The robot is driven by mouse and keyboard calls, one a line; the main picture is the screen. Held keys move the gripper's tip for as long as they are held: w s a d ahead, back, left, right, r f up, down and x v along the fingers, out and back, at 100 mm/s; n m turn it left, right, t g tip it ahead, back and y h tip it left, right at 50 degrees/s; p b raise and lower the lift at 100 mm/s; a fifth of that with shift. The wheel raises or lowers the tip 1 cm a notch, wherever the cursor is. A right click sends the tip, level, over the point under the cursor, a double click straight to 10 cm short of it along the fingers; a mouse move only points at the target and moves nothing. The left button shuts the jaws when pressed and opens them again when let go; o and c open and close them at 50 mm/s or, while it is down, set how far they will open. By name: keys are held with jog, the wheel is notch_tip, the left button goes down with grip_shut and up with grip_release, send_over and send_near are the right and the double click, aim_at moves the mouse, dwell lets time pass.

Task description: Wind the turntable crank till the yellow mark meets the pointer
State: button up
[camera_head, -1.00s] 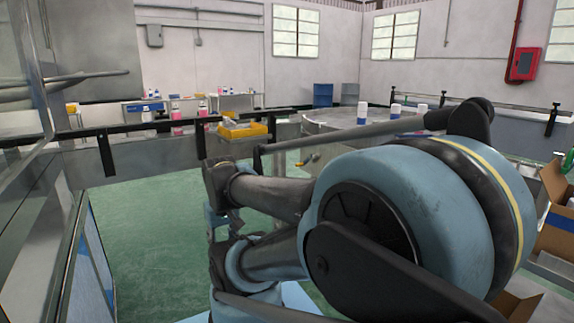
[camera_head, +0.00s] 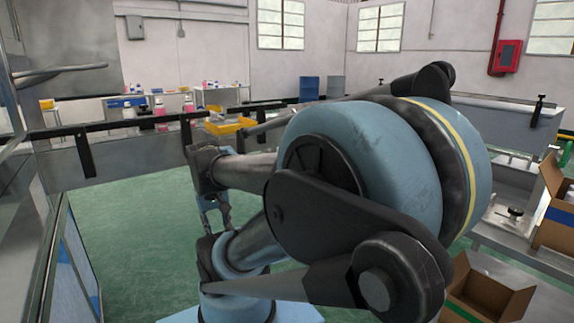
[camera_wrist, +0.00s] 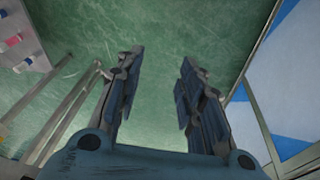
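My gripper (camera_wrist: 160,65) is open in the wrist view, its two dark fingers spread apart with nothing between them. Bare green floor lies beyond the fingertips. The turntable, its crank, the yellow mark and the pointer cannot be made out in either current view. My large blue arm joint covers the middle of the head view, including the area where a round grey table stood earlier.
A yellow tray (camera_head: 230,126) sits on the rail-edged bench at the back. A black knob (camera_head: 515,211) stands on the right-hand bench. An open cardboard box (camera_head: 485,300) is at lower right. Small bottles (camera_wrist: 13,41) show at left in the wrist view.

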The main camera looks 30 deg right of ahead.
jog(key=w+d+r+m+h, duration=0.2)
jog(key=w+d+m+h, duration=0.4)
jog(key=w+d, duration=0.85)
jog(key=w+d+r+m+h, duration=0.2)
jog(key=w+d+m+h, duration=0.4)
jog(key=w+d, duration=0.9)
jog(key=w+d+f+m+g+h, duration=0.1)
jog(key=w+d+f+m+h, duration=0.25)
jog(key=w+f+h, duration=0.35)
jog(key=w+d, duration=0.1)
jog(key=d, duration=0.4)
jog(key=w+d+r+y, duration=0.1)
jog(key=d, duration=0.4)
jog(key=d+y, duration=0.1)
jog(key=d, duration=0.5)
jog(key=shift+w+r+m, duration=0.15)
jog(key=shift+w+m, duration=0.1)
jog(key=shift+w, duration=0.15)
grip_shut()
